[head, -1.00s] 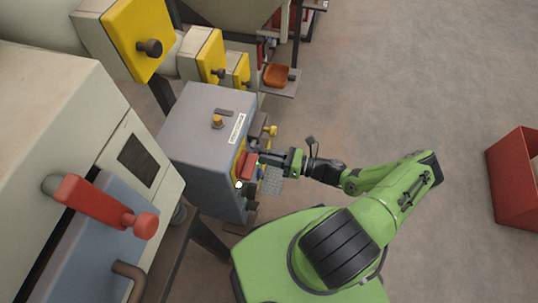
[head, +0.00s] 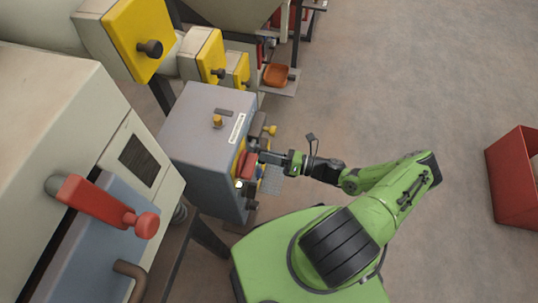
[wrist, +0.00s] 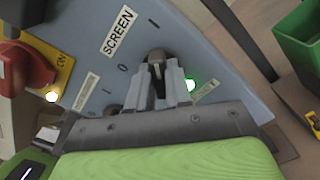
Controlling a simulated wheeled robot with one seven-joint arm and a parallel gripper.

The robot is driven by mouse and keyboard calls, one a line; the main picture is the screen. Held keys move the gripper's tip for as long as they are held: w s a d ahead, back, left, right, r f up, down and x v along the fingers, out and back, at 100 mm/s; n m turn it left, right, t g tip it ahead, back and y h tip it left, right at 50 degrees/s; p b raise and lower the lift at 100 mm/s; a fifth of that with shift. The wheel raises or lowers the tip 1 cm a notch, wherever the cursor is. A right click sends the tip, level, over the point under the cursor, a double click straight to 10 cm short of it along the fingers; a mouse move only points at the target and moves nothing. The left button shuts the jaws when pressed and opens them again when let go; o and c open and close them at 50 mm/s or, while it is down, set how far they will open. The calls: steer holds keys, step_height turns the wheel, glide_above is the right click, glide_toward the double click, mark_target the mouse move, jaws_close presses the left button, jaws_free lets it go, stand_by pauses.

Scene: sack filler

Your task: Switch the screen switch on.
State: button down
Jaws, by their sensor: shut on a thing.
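The screen switch (wrist: 155,57) is a dark knob on the blue-grey panel (wrist: 82,58), beside the white SCREEN label (wrist: 117,32). My gripper (wrist: 163,70) is shut on the knob, with one grey finger on each side. O and I marks show on the panel to the left of the knob. A green lamp (wrist: 190,85) glows right beside the right finger. In the head view my gripper (head: 262,157) reaches the right face of the grey cabinet (head: 203,125); the knob is hidden there.
A red rotary knob (wrist: 25,70) on a yellow plate sits to the left on the panel, with a lit white lamp (wrist: 52,97) near it. A red-handled lever (head: 105,205) stands on the machine at left. A red bin (head: 515,178) is at right; the floor between is clear.

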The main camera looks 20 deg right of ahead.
steer(key=shift+a+r, duration=0.1)
steer(key=c, duration=1)
jaws_free()
steer(key=shift+w, duration=0.1)
steer(key=shift+c, duration=0.2)
steer(key=v, duration=1.5)
steer(key=shift+s+d+p, duration=0.25)
steer(key=shift+d+p, duration=0.1)
steer(key=shift+p, duration=0.05)
